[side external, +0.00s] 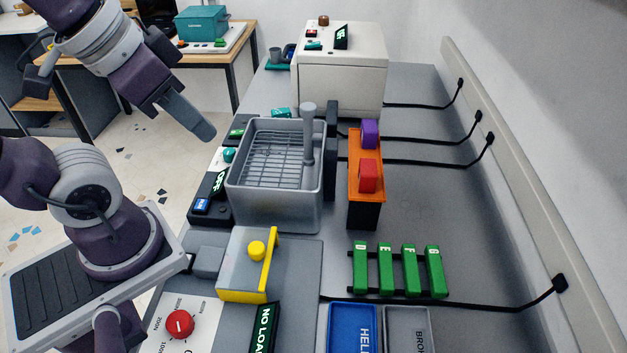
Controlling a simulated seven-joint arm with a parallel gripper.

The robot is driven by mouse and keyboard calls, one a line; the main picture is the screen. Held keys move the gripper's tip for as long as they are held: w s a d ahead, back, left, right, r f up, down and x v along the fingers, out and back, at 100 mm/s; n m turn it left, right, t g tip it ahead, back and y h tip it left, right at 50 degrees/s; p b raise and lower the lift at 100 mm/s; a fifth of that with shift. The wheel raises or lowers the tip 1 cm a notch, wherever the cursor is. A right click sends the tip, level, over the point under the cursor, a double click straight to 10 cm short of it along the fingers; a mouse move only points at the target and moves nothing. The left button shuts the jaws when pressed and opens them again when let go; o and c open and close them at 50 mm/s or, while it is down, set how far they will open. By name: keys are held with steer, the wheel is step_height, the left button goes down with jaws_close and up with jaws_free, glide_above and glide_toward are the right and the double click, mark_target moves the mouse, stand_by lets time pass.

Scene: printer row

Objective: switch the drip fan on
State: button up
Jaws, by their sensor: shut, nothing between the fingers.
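A grey open-topped basin with a wire grate (275,190) stands mid-bench; I take it for the drip fan unit, though no label confirms this. On its left side is a control strip with a dark display reading "OFF" (220,181), a teal round knob (229,155) and a blue switch (201,206) at the near end. A small green-lit part (237,133) shows at the far end. My gripper (204,131) is shut and empty, held in the air to the upper left of the strip, apart from it.
A white printer-like box (340,70) stands behind. An orange stand (367,185) with purple and red blocks is right of the basin. Nearer are a yellow-edged grey box (246,278), green labelled blocks (411,270), a red dial (180,324) and a blue tray (353,309). Cables cross the right side.

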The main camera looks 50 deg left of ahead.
steer(key=o, duration=0.4)
steer(key=shift+s+d+f+n, duration=0.2)
steer(key=shift+s+n, duration=0.1)
steer(key=shift+n, duration=0.1)
steer(key=shift+c, duration=0.2)
steer(key=o, duration=0.6)
steer(key=w+n, duration=0.1)
steer(key=w, duration=0.1)
steer(key=w+a+n+g+h, duration=0.1)
steer(key=w+n, duration=0.1)
steer(key=w+a+n, duration=0.1)
steer(key=w+n, duration=0.1)
steer(key=shift+w+r+g+h, duration=0.15)
steer(key=shift+r+g+h, duration=0.1)
steer(key=shift+g+h, duration=0.05)
steer(key=shift+c, duration=0.2)
steer(key=n+h, duration=0.2)
steer(key=n, duration=2)
glide_above(237, 131)
steer(key=s+a, duration=0.2)
steer(key=s, duration=0.1)
step_height(237, 131, down, 18)
steer(key=f, duration=0.1)
steer(key=shift+g, duration=0.3)
steer(key=x, duration=0.6)
steer(key=shift+w+a+f, duration=0.1)
steer(key=shift+w, duration=0.2)
steer(key=shift+f, duration=0.2)
jaws_close()
